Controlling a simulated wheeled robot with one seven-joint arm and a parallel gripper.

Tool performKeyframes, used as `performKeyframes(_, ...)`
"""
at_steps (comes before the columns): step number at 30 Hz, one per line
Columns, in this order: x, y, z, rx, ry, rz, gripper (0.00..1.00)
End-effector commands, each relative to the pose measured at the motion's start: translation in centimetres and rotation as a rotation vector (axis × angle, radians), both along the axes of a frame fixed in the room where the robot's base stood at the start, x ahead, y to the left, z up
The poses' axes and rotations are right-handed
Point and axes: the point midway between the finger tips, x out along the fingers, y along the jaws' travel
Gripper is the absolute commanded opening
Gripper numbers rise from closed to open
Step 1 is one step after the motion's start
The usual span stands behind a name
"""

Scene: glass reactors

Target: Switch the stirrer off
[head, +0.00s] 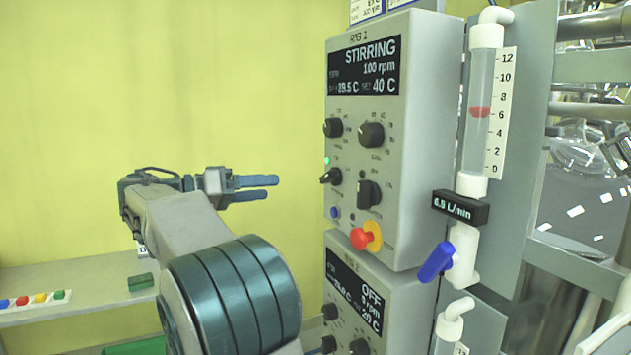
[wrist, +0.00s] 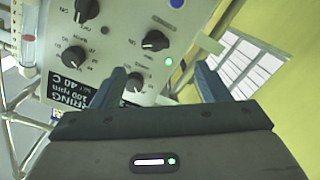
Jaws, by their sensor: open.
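The upper control box (head: 425,150) shows STIRRING, 100 rpm, on its display (head: 363,68); the display is partly cut off in the wrist view (wrist: 72,92). Below it are an upper left knob (head: 333,128), an upper right knob (head: 371,134), a lower left switch knob (head: 331,176) and a larger lower right switch knob (head: 369,194). A green lamp (head: 326,160) is lit above the lower left knob. My gripper (head: 272,188) is open and empty, left of the panel and apart from it. In the wrist view, the upper left knob (wrist: 135,82) shows between the fingers and the lower left knob (wrist: 155,40) beyond.
A red mushroom button (head: 361,239) and a blue button (head: 334,213) sit low on the panel. A second box (head: 350,300) below reads OFF. A flow tube with a blue valve handle (head: 436,262) stands right. A shelf (head: 90,290) is lower left; the space before the yellow wall is free.

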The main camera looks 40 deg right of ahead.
Motion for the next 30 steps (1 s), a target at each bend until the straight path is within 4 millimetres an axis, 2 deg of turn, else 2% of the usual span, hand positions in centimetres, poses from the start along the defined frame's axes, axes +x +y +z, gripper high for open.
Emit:
performKeyframes(4, 0.3, -0.1, 1.0, -0.061, -0.046, -0.024, 0.69)
performKeyframes(7, 0.1, -1.1, 1.1, -0.066, -0.049, -0.026, 0.69)
performKeyframes(21, -2.2, -10.3, 1.2, -0.061, -0.045, -0.026, 0.69)
performKeyframes(25, -2.6, -11.9, 1.1, -0.061, -0.046, -0.024, 0.69)
performKeyframes(30, -2.8, -13.0, 1.0, -0.061, -0.046, -0.022, 0.69)
